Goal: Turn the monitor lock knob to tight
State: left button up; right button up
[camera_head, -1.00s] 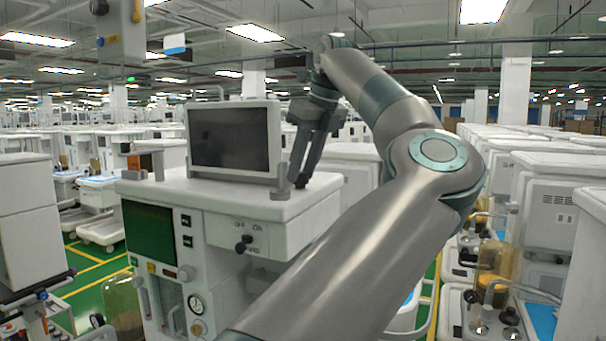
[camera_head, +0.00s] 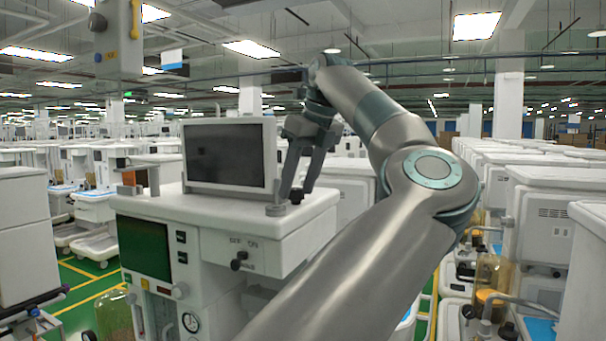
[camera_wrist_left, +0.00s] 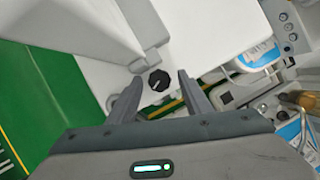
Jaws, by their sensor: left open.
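The monitor (camera_head: 228,154) stands on the white top of an anaesthesia cart (camera_head: 150,205), its dark screen facing me. The lock knob (camera_wrist_left: 159,79) is round and black with a light mark on its top. It sits on the white top beside the monitor's foot. My left gripper (camera_head: 296,192) is open and points down at the right of the monitor. In the left wrist view, its two fingers lie on either side of the knob, with gaps visible. Whether they touch it lower down I cannot tell. My right gripper is not in view.
More white carts (camera_head: 540,215) stand in rows at the right and behind. A grey box on a column (camera_head: 118,40) hangs at the upper left. The green floor shows between carts.

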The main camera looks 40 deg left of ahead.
pick_arm(q)
jog(key=n+p, duration=0.1)
jog(key=n+g+p, duration=0.1)
jog(key=n+p, duration=0.1)
jog(key=shift+w+r, duration=0.1)
jog(key=shift+r, duration=0.15)
jog(key=n+g+p, duration=0.1)
jog(key=n+p, duration=0.1)
jog(key=n+g+p, duration=0.1)
jog(key=n+p, duration=0.1)
jog(key=shift+w+a+h, duration=0.1)
jog(key=shift+h, duration=0.3)
jog(key=shift+w+n, duration=0.1)
jog(key=shift+n, duration=0.4)
jog(key=p+v, duration=0.8)
jog(key=v, duration=0.9)
